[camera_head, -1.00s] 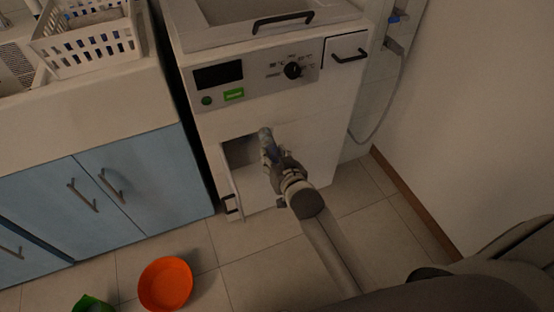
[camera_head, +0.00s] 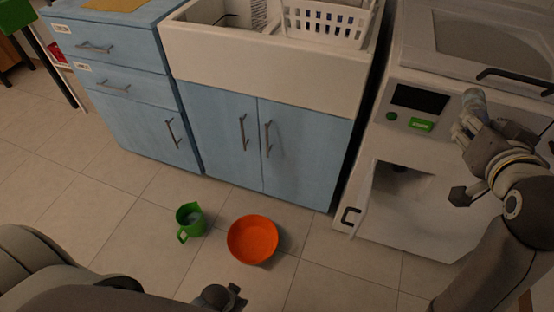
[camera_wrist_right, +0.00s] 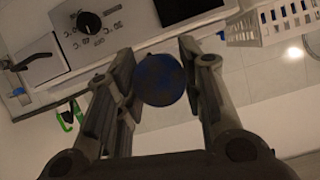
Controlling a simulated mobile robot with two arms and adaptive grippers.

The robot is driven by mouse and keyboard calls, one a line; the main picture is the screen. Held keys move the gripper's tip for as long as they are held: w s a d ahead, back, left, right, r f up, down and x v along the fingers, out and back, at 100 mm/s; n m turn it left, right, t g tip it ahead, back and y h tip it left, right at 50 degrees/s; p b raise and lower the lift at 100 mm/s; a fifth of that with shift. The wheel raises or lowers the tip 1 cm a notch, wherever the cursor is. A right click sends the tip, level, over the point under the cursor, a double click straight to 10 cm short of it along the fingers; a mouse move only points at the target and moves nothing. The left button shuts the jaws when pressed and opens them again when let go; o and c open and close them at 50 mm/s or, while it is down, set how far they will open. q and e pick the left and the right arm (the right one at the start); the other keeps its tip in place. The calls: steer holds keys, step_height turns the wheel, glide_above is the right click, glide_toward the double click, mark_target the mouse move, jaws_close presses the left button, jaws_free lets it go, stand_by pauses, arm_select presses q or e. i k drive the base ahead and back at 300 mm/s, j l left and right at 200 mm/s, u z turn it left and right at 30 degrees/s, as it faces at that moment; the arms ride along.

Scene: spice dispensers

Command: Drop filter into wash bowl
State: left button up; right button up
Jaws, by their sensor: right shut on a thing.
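My right gripper (camera_head: 470,123) is raised in front of the white washing machine's panel and is shut on the filter (camera_head: 475,102), a small grey-blue piece. In the right wrist view the filter (camera_wrist_right: 160,79) shows as a dark blue round end between the two fingers (camera_wrist_right: 158,84). The orange wash bowl (camera_head: 252,240) stands on the floor, low and to the left of the right gripper, well apart from it. Its inside looks empty. A dark part of my left gripper (camera_head: 220,297) shows at the bottom edge; its fingers are not clear.
The washing machine (camera_head: 430,215) has an open hatch low in its front, with a small door (camera_head: 352,208) swung out. A green jug (camera_head: 190,220) stands left of the bowl. Blue cabinets (camera_head: 225,135) line the back.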

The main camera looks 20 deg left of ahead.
mark_target(255, 241)
steer(key=l+u, duration=0.15)
steer(key=u, duration=0.85)
steer(key=j+z, duration=0.15)
steer(key=j, duration=0.45)
steer(key=k+j+z, duration=0.15)
steer(key=j, duration=0.4)
steer(key=j+z, duration=0.2)
steer(key=j, duration=0.4)
